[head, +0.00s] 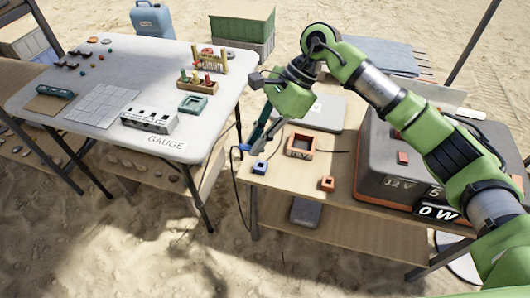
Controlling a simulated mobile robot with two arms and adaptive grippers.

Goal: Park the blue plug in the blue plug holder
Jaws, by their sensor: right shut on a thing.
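My right gripper (252,139) points down and to the left, over the left edge of the wooden table. It is shut on the blue plug (244,147), a small blue piece at its fingertips with a dark cable hanging from it. The blue plug holder (259,168), a small blue block with a dark opening, stands on the table's left edge. The plug is a little above and left of the holder in the picture and looks apart from it. The fingertips are small here, so the exact grip is unclear. My left gripper is out of view.
An orange holder (327,184) and an orange square frame (303,146) stand on the wooden table (288,184). A large grey power box (385,175) marked 12 V fills its right side. A white table (120,62) with gauge and sorting pieces stands left, across a gap.

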